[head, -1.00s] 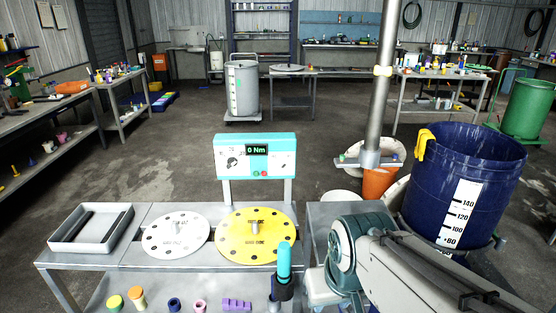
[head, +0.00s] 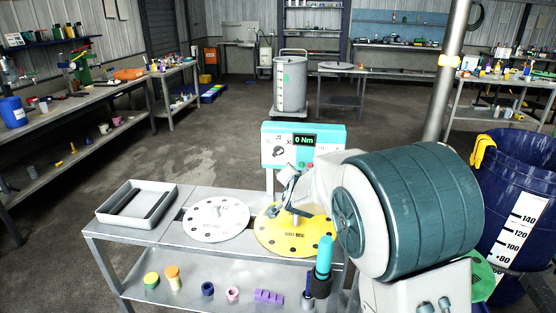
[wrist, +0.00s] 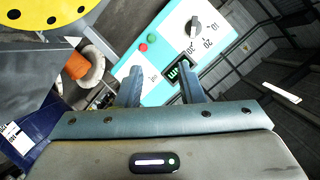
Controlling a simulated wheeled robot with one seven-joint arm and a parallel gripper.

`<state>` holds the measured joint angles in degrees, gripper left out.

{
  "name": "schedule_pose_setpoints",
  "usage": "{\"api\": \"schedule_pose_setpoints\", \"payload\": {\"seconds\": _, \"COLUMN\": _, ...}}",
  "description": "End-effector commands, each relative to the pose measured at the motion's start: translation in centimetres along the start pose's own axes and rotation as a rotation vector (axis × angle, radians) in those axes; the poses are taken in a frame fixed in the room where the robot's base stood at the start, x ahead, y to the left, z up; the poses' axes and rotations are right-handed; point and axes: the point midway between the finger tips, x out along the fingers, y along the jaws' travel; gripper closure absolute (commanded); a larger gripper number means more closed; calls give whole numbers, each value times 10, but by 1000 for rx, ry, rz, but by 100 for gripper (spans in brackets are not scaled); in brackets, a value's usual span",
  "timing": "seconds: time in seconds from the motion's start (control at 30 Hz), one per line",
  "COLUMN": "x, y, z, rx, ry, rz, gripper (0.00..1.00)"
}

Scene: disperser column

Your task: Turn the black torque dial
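The black torque dial (head: 279,151) is on the left part of the turquoise-framed control panel (head: 331,136), whose display reads 0 Nm. In the wrist view the dial (wrist: 194,27) sits near the top, with printed numbers beside it. My gripper (wrist: 162,80) is open and empty, its two blue-grey fingers apart. The dial lies beyond the fingertips, not between them. In the head view my gripper (head: 289,178) is just below the panel, above the yellow disc.
A red and a green button (wrist: 143,47) sit on the panel. Below are a yellow disc (head: 275,240), a white disc (head: 203,228) and a grey tray (head: 108,210) on the metal table. A blue drum (head: 510,180) stands right.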

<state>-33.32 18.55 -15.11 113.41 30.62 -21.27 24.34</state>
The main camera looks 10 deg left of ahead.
Motion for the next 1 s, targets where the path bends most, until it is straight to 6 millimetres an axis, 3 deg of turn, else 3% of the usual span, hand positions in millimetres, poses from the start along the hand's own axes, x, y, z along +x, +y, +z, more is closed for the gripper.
{"api": "schedule_pose_setpoints", "payload": {"seconds": 0.03, "x": 18, "y": -6, "z": 15, "rx": 17, "ry": 47, "rz": -21, "gripper": 65}}
{"api": "schedule_pose_setpoints", "payload": {"seconds": 0.13, "x": 39, "y": -21, "z": 29, "rx": 62, "ry": 155, "rz": -71, "gripper": 65}}
{"api": "schedule_pose_setpoints", "payload": {"seconds": 0.4, "x": 60, "y": -45, "z": 54, "rx": 125, "ry": 329, "rz": -171, "gripper": 65}}
{"api": "schedule_pose_setpoints", "payload": {"seconds": 0.67, "x": 77, "y": -51, "z": 48, "rx": 132, "ry": 355, "rz": -185, "gripper": 65}}
{"api": "schedule_pose_setpoints", "payload": {"seconds": 1.0, "x": 129, "y": -60, "z": 28, "rx": 131, "ry": 353, "rz": -185, "gripper": 65}}
